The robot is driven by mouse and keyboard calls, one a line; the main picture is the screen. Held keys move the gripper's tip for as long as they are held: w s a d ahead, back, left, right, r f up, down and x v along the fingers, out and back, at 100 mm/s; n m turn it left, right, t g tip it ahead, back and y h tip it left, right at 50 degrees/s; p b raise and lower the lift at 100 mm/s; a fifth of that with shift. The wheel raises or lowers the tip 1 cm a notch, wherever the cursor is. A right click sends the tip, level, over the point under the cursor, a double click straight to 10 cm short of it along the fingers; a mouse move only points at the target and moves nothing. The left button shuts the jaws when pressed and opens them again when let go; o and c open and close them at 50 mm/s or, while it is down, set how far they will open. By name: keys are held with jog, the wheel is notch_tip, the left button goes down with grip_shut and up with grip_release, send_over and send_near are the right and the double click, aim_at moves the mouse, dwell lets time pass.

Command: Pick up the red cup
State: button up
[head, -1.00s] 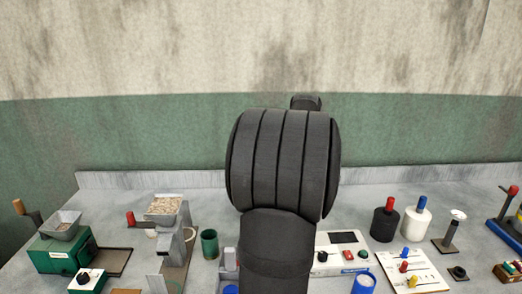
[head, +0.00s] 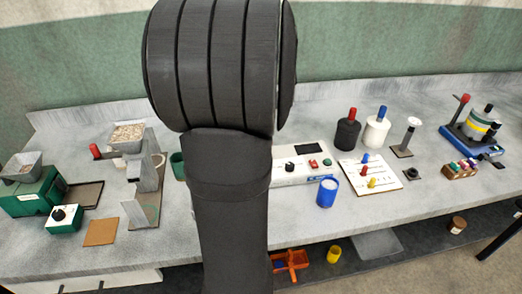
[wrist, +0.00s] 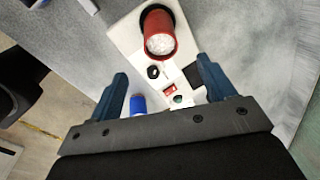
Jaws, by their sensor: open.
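The red cup (wrist: 158,33) shows at the top of the wrist view, with pale, grain-like contents. It stands at one end of a white device (wrist: 130,38) that has a black knob and a dark panel. My gripper (wrist: 163,83) is open and empty, with its two blue fingers spread wide. The cup appears beyond the fingertips, roughly in line with the gap between them, and apart from them. In the head view the cup is not visible; my arm covers the middle of the bench there.
A blue cup (head: 327,192) stands in front of the white device (head: 297,173). A green cup (head: 178,166) is partly behind my arm. Black (head: 347,134) and white (head: 377,131) bottles stand right, behind a slider board (head: 371,174). A grain machine (head: 140,150) stands left.

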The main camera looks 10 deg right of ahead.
jog(key=f, duration=0.2)
jog(key=w+f, duration=0.1)
jog(key=f, duration=0.5)
jog(key=shift+w+d, duration=0.25)
jog(key=f, duration=0.2)
jog(key=w+f, duration=0.1)
jog(key=f, duration=0.2)
jog(key=shift+w+a, duration=0.1)
jog(key=c, duration=1.2)
jog(key=shift+o, duration=0.2)
